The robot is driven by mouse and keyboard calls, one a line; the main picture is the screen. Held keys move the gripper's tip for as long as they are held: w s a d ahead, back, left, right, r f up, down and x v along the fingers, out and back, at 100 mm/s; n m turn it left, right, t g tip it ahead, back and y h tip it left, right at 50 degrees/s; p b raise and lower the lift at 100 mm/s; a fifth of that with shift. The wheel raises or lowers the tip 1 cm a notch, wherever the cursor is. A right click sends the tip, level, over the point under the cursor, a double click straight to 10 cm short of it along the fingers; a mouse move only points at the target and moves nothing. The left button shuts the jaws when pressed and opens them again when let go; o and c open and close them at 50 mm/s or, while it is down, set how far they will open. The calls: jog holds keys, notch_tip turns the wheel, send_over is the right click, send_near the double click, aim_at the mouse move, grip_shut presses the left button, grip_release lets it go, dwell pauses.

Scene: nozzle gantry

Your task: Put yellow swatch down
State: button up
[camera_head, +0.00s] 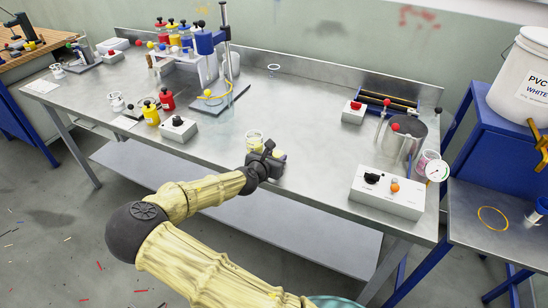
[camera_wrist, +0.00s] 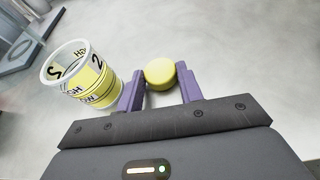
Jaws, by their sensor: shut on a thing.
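The yellow swatch (camera_wrist: 160,73), a small round yellow piece, sits between the two purple fingers of my gripper (camera_wrist: 160,88) in the wrist view. My gripper is shut on it. In the head view my gripper (camera_head: 268,160) is over the front edge area of the steel bench (camera_head: 305,130), and the swatch is mostly hidden there. I cannot tell whether the swatch touches the bench. A clear cup with a yellow printed label (camera_wrist: 82,78) stands just left of the fingers, apart from the swatch; it also shows in the head view (camera_head: 254,141).
A white control box (camera_head: 388,192) stands to the right on the bench, with a metal pot (camera_head: 404,140) behind it. A grey box with a black knob (camera_head: 178,129) and small yellow and red bottles stand left. A blue gantry (camera_head: 207,45) is behind. The bench middle is clear.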

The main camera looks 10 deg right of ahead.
jog(key=o, duration=1)
jog(key=shift+s, duration=0.1)
jog(key=shift+c, duration=0.2)
jog(key=shift+s+a+r, duration=0.2)
jog(key=shift+s+a, duration=0.1)
jog(key=shift+a, duration=0.05)
jog(key=v, duration=1.1)
jog(key=shift+s+f, duration=0.1)
jog(key=shift+f, duration=0.05)
